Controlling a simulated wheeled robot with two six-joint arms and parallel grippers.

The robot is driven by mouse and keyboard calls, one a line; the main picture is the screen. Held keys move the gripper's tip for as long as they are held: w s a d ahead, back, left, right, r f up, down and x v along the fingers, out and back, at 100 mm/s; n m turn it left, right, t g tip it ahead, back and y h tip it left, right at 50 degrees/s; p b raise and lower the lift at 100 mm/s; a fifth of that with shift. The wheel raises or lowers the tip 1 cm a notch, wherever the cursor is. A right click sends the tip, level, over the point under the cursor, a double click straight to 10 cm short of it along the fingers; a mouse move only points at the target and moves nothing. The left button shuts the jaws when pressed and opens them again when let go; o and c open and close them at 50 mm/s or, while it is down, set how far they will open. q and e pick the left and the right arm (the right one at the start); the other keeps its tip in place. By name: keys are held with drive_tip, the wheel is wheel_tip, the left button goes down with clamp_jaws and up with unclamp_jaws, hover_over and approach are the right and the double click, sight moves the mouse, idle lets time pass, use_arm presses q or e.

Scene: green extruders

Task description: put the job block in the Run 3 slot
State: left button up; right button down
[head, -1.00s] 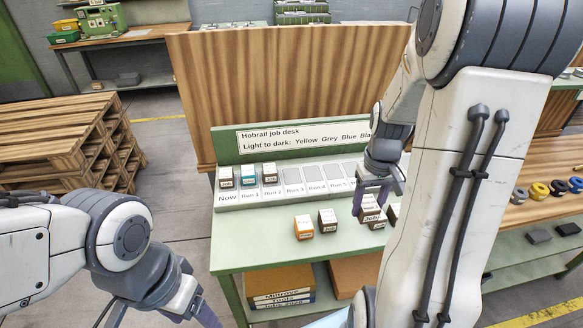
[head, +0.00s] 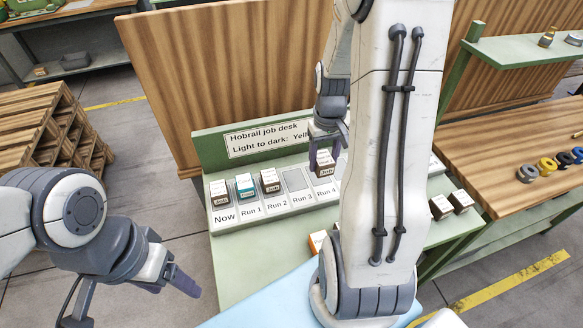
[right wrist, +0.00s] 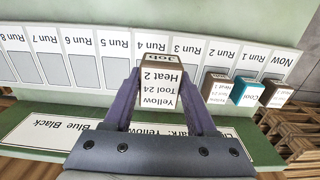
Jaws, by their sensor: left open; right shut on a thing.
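My right gripper (head: 326,140) is shut on the job block (head: 325,168), a brown block with white labels, and holds it above the slot row, in front of the sign. In the right wrist view the job block (right wrist: 158,88) sits between both fingers, its label reading Yellow, Heat 2, Tool 24. In the head view the Run 3 slot (head: 296,181) is empty, just left of the held block; the block partly hides the Run 4 slot. My left gripper (head: 150,285) is open and empty, left of the desk.
Blocks stand in the Now (head: 219,193), Run 1 (head: 245,187) and Run 2 (head: 270,181) slots, beside Run 3. An orange block (head: 316,241) is partly hidden by my right arm. Two brown blocks (head: 441,207) (head: 461,201) stand at the desk's right. The sign (head: 268,138) rises behind the slots.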

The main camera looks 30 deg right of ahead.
drive_tip(key=p, duration=0.2)
hover_over(295, 180)
wheel_tip(295, 180, down, 5)
drive_tip(key=shift+d+r, duration=0.1)
drive_tip(key=shift+r, duration=0.1)
drive_tip(key=shift+w+f, duration=0.1)
drive_tip(key=shift+f, duration=0.1)
wheel_tip(295, 180, down, 3)
drive_tip(key=shift+f+p, duration=0.1)
drive_tip(key=shift+p, duration=0.7)
drive_tip(key=shift+f, duration=0.4)
drive_tip(key=shift+c, duration=1)
unclamp_jaws()
drive_tip(key=shift+f, duration=0.15)
